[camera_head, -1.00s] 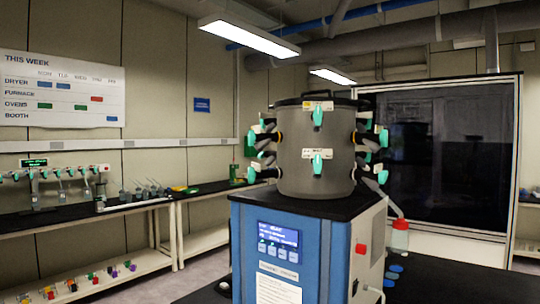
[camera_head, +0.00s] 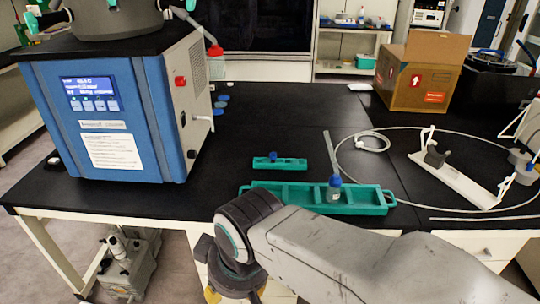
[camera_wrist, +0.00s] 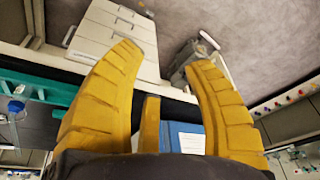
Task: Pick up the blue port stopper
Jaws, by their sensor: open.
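A small blue stopper-like piece (camera_head: 272,156) stands upright in a small teal holder (camera_head: 292,164) on the black bench, right of the freeze dryer. My arm reaches in from the lower right, and its wrist is in front of the bench edge. My gripper (camera_wrist: 165,52) has yellow fingers spread wide with nothing between them. In the head view only a bit of yellow finger (camera_head: 212,295) shows low in front of the bench. The stopper is beyond the wrist, apart from the gripper. I cannot make it out in the wrist view.
A larger teal rack (camera_head: 358,209) with a blue-capped bottle (camera_head: 334,190) lies nearer the front. The blue freeze dryer (camera_head: 100,125) stands left, with several blue discs (camera_head: 222,98) behind it. A cardboard box (camera_head: 415,80) and looped tubing (camera_head: 440,130) are right.

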